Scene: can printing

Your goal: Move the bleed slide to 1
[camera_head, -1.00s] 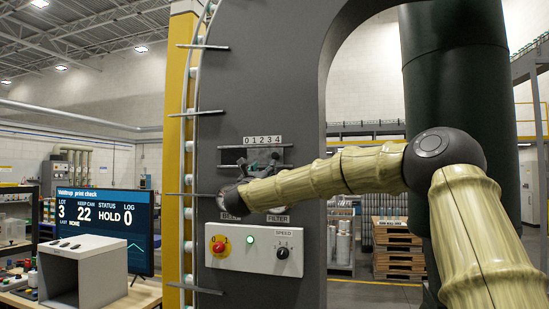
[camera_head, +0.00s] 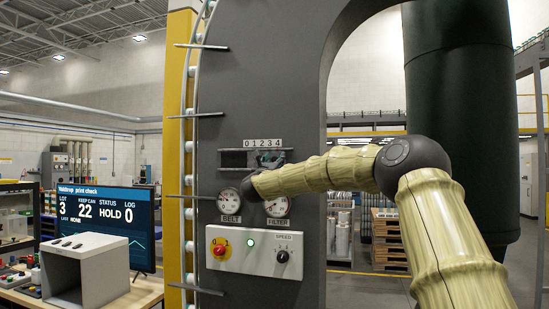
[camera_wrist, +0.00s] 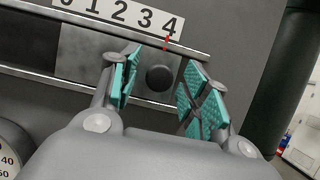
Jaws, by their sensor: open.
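The bleed slide's grey plate (camera_wrist: 80,51) sits in a slot under a white scale strip (camera_wrist: 112,12) in the wrist view. The strip reads 0 to 4, and the red pointer (camera_wrist: 167,42) is at the 4. The plate carries a round dark knob (camera_wrist: 158,78). My gripper (camera_wrist: 160,85) is open, with one teal-padded finger on each side of the knob and visible gaps between. In the head view the scale (camera_head: 263,143) is above my gripper (camera_head: 270,159), which hides the knob.
Below the slide are the BELT gauge (camera_head: 229,201) and the FILTER gauge (camera_head: 277,205), close to my wrist. A control box (camera_head: 254,252) with a red button and a SPEED knob is lower down. Thin rods (camera_head: 204,47) stick out at the panel's left edge.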

